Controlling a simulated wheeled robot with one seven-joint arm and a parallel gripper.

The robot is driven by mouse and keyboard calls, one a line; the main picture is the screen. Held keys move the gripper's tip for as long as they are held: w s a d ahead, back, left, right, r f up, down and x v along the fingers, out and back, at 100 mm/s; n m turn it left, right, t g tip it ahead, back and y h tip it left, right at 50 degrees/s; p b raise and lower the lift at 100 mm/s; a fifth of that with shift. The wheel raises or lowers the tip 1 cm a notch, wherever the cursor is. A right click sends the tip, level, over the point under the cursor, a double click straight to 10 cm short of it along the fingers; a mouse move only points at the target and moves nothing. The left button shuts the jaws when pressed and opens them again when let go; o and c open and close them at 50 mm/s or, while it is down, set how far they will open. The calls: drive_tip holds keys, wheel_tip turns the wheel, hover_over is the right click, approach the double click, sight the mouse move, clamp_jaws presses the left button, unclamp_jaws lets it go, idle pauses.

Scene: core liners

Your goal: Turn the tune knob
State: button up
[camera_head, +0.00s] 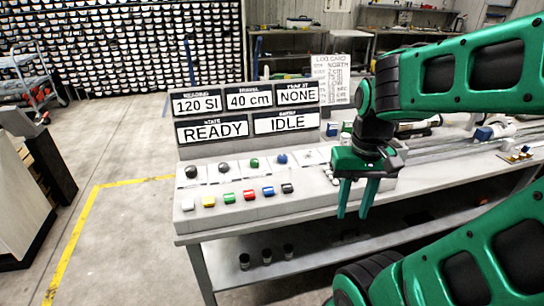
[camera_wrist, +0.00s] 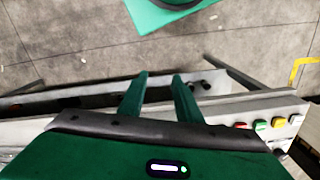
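The sloped control panel (camera_head: 240,178) stands on the bench in the head view. Its upper row holds round knobs: a black knob (camera_head: 190,171), a second dark knob (camera_head: 223,167), a green knob (camera_head: 254,163) and a blue knob (camera_head: 282,158). The labels are too small to read, so I cannot tell which is the tune knob. My gripper (camera_head: 352,214) is open and empty, pointing down at the panel's right end, right of the visible knobs. It covers part of the panel there. In the wrist view its fingers (camera_wrist: 159,77) are apart over the bench's front edge.
A front row of coloured buttons (camera_head: 249,194) lies below the knobs. Display boards (camera_head: 247,111) reading READY and IDLE stand behind the panel. Long rails and a blue-white part (camera_head: 484,133) lie right on the bench. Small dark cylinders (camera_head: 266,256) sit on the lower shelf.

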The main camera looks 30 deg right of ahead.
drive_tip(key=o, duration=0.4)
drive_tip(key=shift+s+r, duration=0.15)
drive_tip(key=shift+s, duration=0.1)
drive_tip(key=m+t+h, duration=0.2)
drive_tip(key=m+h, duration=0.2)
drive_tip(key=m, duration=0.2)
approach(282, 156)
drive_tip(key=x, duration=0.8)
drive_tip(key=shift+s+f, duration=0.15)
drive_tip(key=shift+f, duration=0.1)
